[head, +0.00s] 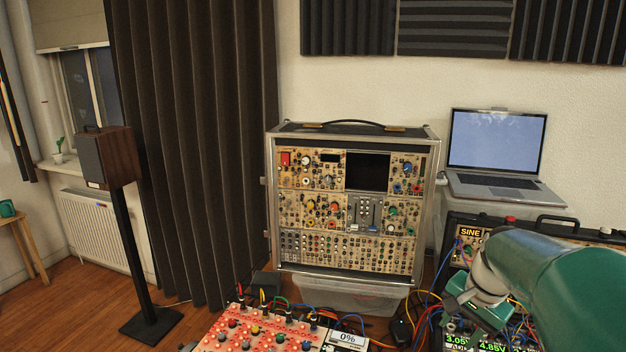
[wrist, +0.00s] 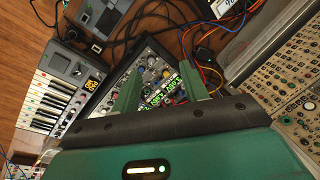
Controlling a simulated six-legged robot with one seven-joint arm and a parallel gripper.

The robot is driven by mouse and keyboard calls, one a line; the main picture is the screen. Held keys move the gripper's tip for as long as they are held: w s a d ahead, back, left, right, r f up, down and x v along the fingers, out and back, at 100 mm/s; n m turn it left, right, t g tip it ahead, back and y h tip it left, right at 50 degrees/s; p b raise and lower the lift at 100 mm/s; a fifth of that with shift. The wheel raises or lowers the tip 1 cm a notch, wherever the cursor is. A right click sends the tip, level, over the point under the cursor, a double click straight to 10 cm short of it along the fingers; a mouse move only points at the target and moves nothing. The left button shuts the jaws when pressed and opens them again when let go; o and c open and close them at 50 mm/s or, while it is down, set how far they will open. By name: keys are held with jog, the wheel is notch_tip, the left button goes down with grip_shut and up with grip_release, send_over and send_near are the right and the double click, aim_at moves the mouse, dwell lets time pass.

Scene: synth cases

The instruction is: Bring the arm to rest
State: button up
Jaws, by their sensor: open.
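My green arm (head: 560,285) reaches in from the lower right of the head view, its end low over the cabled gear there. In the wrist view my gripper (wrist: 160,80) shows two green fingers set apart, with nothing held between them. Beyond the fingers lies a dark-framed module panel (wrist: 150,62) with knobs, lit green readouts and cables. I cannot tell how much clearance there is between the fingertips and this panel.
A modular synth case (head: 350,262) stands at centre, with a laptop (head: 495,150) at right behind my arm. A red-lit panel (head: 262,332) sits low in front. A small keyboard (wrist: 45,100) lies left in the wrist view. Loose cables (head: 428,305) surround my gripper. Open floor (head: 95,290) is at left.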

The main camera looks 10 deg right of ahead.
jog(key=s+a+r+n+t, duration=0.1)
jog(key=s+a+n, duration=0.4)
jog(key=a, duration=0.6)
jog(key=s+a+r+n+t, duration=0.2)
jog(key=s+a+n, duration=0.3)
jog(key=a, duration=0.6)
jog(key=n, duration=0.2)
jog(key=shift+s+a+n+h, duration=0.2)
jog(key=shift+a+n+h, duration=0.05)
jog(key=shift+n+h, duration=0.05)
jog(key=shift+r, duration=0.1)
jog(key=shift+c, duration=0.8)
jog(key=shift+d, duration=0.2)
